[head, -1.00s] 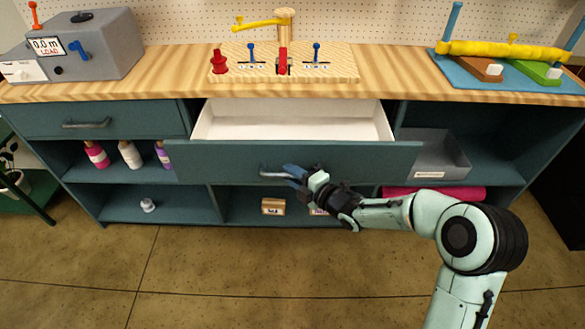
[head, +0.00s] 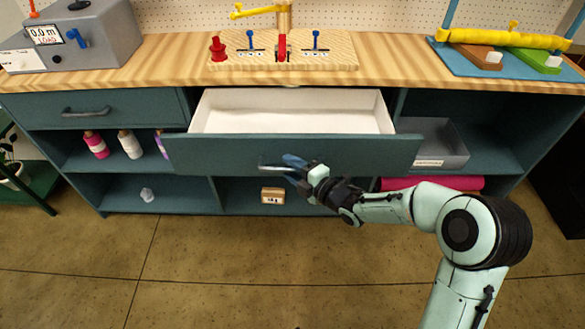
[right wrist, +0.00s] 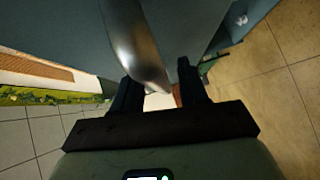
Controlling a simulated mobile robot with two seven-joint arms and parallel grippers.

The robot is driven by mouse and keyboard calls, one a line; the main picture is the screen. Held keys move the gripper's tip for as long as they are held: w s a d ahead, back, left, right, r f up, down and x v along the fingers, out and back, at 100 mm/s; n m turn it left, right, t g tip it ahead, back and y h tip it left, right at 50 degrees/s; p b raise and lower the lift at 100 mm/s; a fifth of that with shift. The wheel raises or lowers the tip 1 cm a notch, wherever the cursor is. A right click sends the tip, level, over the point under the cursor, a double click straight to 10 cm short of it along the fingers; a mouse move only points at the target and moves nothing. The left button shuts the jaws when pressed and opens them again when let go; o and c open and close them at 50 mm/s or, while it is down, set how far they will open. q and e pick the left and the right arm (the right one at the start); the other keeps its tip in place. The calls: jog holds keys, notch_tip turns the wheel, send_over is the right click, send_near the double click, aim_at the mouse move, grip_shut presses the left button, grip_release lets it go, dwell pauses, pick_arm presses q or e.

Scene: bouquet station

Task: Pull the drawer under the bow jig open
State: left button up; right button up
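The drawer (head: 225,153) under the bow jig (head: 344,50) stands well open. Its white inside (head: 290,119) shows and looks empty. The jig is a wooden board on the counter with blue pegs, a red clamp and a yellow arm. The drawer front has a metal bar handle (head: 272,167). My right gripper (head: 296,165) is at the handle's right part. In the right wrist view the handle (right wrist: 135,45) runs between the two fingers (right wrist: 158,88), which look closed around it. My left gripper is not in view.
A shut drawer (head: 100,108) with its own handle is at the left. Shelves below hold bottles (head: 97,145), a small box (head: 272,195) and a pink roll (head: 432,184). A grey bin (head: 445,148) stands right of the open drawer. The floor (head: 215,270) in front is clear.

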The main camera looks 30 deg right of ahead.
pick_arm(q)
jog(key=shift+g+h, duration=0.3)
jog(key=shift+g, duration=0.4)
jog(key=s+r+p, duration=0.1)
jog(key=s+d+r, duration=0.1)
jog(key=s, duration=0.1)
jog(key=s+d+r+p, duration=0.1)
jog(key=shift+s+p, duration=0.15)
jog(key=shift+p, duration=0.2)
pick_arm(e)
jog(key=v, duration=1.3)
jog(key=shift+s, duration=0.2)
jog(key=shift+r, duration=0.1)
